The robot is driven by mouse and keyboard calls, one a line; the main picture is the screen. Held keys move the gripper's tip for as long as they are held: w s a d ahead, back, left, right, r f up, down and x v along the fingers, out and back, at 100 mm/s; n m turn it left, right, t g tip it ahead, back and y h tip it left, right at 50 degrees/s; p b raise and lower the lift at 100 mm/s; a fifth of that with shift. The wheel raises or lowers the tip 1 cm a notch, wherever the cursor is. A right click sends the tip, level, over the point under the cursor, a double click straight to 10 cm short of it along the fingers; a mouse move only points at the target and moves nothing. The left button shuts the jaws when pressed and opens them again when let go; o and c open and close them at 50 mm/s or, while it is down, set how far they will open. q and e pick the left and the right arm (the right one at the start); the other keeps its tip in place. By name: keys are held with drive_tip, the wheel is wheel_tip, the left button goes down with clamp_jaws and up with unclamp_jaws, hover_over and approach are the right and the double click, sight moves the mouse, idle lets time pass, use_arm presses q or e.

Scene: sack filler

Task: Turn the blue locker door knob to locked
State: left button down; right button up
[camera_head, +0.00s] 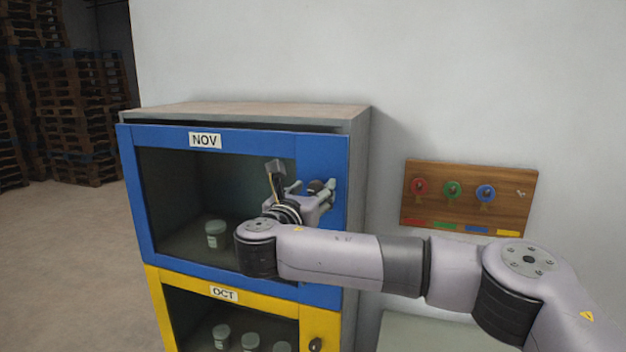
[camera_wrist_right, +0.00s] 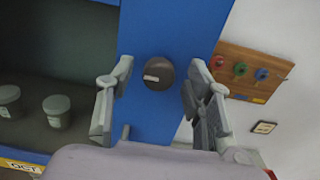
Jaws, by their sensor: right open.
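The blue locker door (camera_head: 322,258) has a dark window and a NOV label in the head view. Its round dark knob (camera_wrist_right: 159,73) shows in the wrist view, with a pale mark lying nearly level and reaching to the left. My right gripper (camera_wrist_right: 161,84) is open, with one finger on each side of the knob and a visible gap to both. In the head view my right gripper (camera_head: 319,192) is at the door's right side and partly hides the knob. My left gripper is not in view.
Below is a yellow door (camera_head: 320,326) labelled OCT, with its own knob. Lidded jars stand behind both windows. A wooden board (camera_head: 430,172) with red, green and blue ringed items hangs on the wall at right. A dark gap runs along the blue door's top edge.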

drive_tip(key=shift+w+d, duration=0.1)
drive_tip(key=shift+w, duration=0.3)
drive_tip(key=shift+c, duration=0.2)
drive_tip(key=shift+f, duration=0.1)
clamp_jaws()
